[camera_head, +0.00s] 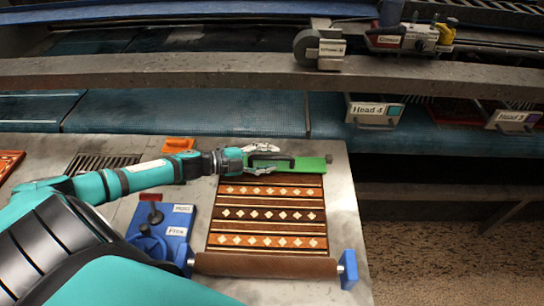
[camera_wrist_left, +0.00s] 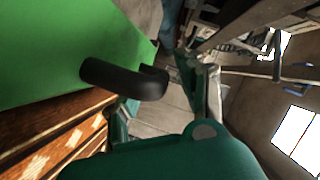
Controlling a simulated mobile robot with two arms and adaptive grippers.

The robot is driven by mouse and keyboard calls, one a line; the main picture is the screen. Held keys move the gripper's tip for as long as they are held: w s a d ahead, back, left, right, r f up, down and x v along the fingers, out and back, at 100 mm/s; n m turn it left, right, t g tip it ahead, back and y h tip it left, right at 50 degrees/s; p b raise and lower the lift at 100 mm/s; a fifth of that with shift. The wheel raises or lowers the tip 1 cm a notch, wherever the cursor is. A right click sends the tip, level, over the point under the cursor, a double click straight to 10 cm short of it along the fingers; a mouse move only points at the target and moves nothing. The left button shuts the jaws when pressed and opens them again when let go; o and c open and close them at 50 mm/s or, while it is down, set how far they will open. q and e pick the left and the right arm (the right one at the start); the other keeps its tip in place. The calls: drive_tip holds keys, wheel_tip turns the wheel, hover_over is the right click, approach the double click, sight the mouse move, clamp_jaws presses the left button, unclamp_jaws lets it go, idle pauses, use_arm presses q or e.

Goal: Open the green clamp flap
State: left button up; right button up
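The green clamp flap (camera_head: 312,165) lies flat across the top end of the patterned rug (camera_head: 266,213) in the head view. It has a black handle (camera_head: 284,158) on top. In the left wrist view the green flap (camera_wrist_left: 60,45) fills the upper left, with the black handle (camera_wrist_left: 124,80) close to the fingers. My left gripper (camera_head: 264,159) is at the flap's left part, its fingers spread to either side of the handle. It looks open; I cannot tell whether a finger touches the handle. My right gripper is not in view.
A brown roller (camera_head: 265,265) with a blue end bracket (camera_head: 347,269) crosses the rug's near end. An orange piece (camera_head: 179,145) lies behind my arm. A grey beam (camera_head: 200,69) runs above the table.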

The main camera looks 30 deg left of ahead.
use_arm(q)
drive_tip(key=shift+w+d+f, duration=0.1)
drive_tip(key=shift+w+d, duration=0.35)
clamp_jaws()
idle(0.3)
